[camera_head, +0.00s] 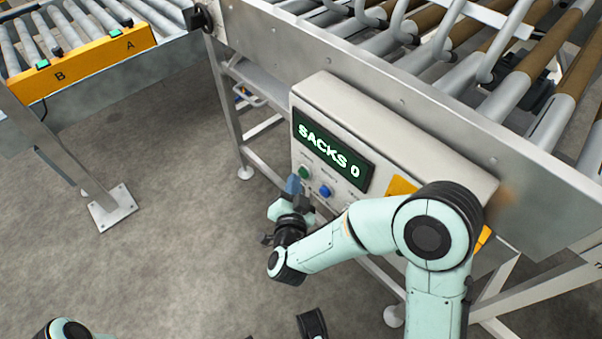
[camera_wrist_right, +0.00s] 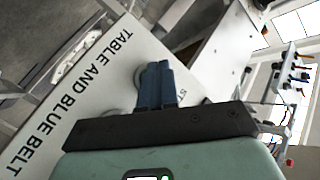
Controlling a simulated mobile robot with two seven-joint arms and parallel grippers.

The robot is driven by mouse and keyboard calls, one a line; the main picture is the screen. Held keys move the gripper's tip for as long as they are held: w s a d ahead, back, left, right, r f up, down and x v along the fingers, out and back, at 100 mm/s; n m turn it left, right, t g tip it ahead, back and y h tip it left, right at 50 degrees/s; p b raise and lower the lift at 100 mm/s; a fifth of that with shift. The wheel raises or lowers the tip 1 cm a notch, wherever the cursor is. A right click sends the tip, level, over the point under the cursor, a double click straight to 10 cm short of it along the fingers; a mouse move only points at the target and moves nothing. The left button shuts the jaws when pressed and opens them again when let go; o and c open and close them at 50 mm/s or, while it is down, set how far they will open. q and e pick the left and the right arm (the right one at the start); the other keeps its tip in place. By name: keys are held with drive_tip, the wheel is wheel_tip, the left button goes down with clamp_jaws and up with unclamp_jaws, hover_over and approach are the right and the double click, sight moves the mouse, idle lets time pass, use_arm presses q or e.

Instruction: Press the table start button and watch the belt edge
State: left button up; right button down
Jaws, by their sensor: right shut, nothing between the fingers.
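A grey control box (camera_head: 400,135) hangs on the side of the roller conveyor. Its green display (camera_head: 333,150) reads "SACKS 0". Below it are a green button (camera_head: 305,172) and a blue button (camera_head: 325,190). My right gripper (camera_head: 292,185) is shut and empty, its blue-grey fingertips just left of and below the green button. In the right wrist view the shut fingers (camera_wrist_right: 156,85) lie over a panel (camera_wrist_right: 90,85) lettered "TABLE AND BLUE BELT", partly covering a round fitting and a label beginning "ST". I cannot tell whether the tips touch the panel.
The roller conveyor (camera_head: 490,160) fills the upper right, with metal tubes above its rollers. A second roller line with a yellow plate (camera_head: 85,65) marked A and B stands upper left, with two green-topped buttons. The concrete floor between its leg and my right arm is clear.

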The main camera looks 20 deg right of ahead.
drive_tip(key=shift+w+d, duration=0.15)
drive_tip(key=shift+d, duration=0.2)
idle(0.4)
drive_tip(key=shift+a, duration=0.1)
drive_tip(key=shift+s+a, duration=0.35)
drive_tip(key=shift+a, duration=0.45)
drive_tip(key=a, duration=0.1)
drive_tip(key=s+a, duration=0.1)
drive_tip(key=a, duration=0.2)
drive_tip(key=shift+s+a, duration=0.35)
idle(0.7)
